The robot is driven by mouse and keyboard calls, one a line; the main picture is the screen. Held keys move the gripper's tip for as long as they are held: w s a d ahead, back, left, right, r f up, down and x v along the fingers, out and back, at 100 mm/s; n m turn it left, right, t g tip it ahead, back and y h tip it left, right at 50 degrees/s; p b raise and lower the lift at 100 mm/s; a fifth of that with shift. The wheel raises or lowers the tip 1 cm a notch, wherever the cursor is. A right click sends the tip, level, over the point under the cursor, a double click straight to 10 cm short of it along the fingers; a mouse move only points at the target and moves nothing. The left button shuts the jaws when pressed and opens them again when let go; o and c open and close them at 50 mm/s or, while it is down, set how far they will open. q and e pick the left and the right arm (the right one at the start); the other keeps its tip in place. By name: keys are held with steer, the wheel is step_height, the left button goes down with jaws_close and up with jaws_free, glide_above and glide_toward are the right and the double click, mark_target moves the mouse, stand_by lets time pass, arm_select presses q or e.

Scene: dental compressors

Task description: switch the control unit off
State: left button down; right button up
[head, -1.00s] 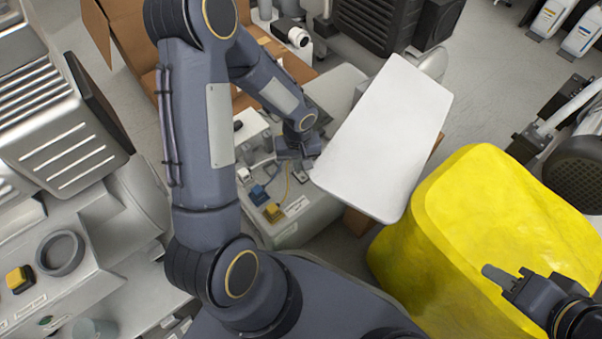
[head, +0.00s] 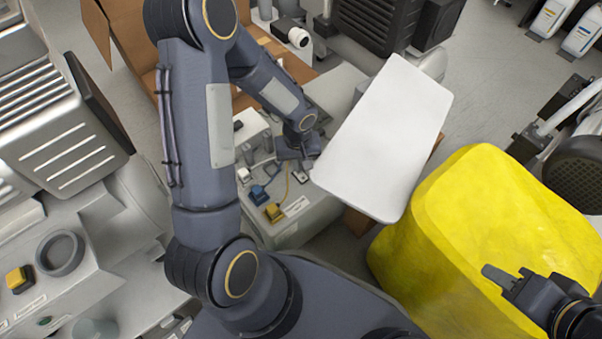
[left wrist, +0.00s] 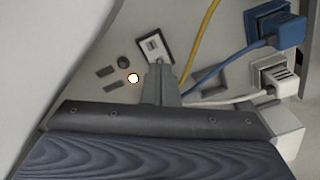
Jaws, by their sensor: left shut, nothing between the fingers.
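The control unit (head: 312,205) is a light grey housing with a blue plug, a yellow plug and a white plug on its panel. In the left wrist view its panel (left wrist: 215,45) carries a small rocker switch (left wrist: 155,46) in a dark frame, and a small lit white lamp (left wrist: 133,78). My left gripper (head: 302,166) is over the panel, shut and empty. In the left wrist view its fingertips (left wrist: 158,68) are right at the lower edge of the switch; I cannot tell whether they touch it. My right gripper (head: 492,272) is in front of the yellow container, away from the unit.
A white board (head: 385,140) stands close to the right of my left gripper. The blue plug (left wrist: 285,30) and cables lie beside the switch. Another grey machine (head: 60,250) is at the left.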

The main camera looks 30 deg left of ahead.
arm_select(q)
steer(key=shift+f+b, duration=0.9)
stand_by(0.8)
steer(key=shift+r+p, duration=2.6)
steer(key=shift+r, duration=0.9)
steer(key=s+r+m+t+h, duration=0.1)
steer(key=s+r, duration=0.2)
steer(key=r, duration=0.5)
steer(key=s+r+m+t+h, duration=0.1)
steer(key=s+r+t, duration=0.15)
steer(key=r, duration=0.45)
steer(key=s+d+r+m+t+h, duration=0.2)
steer(key=s+d+r+m, duration=0.15)
steer(key=s+r, duration=0.55)
step_height(320, 180, up, 32)
steer(key=s+p, duration=0.2)
steer(key=p, duration=3.1)
steer(key=shift+s+d+f, duration=0.25)
steer(key=shift+d, duration=0.05)
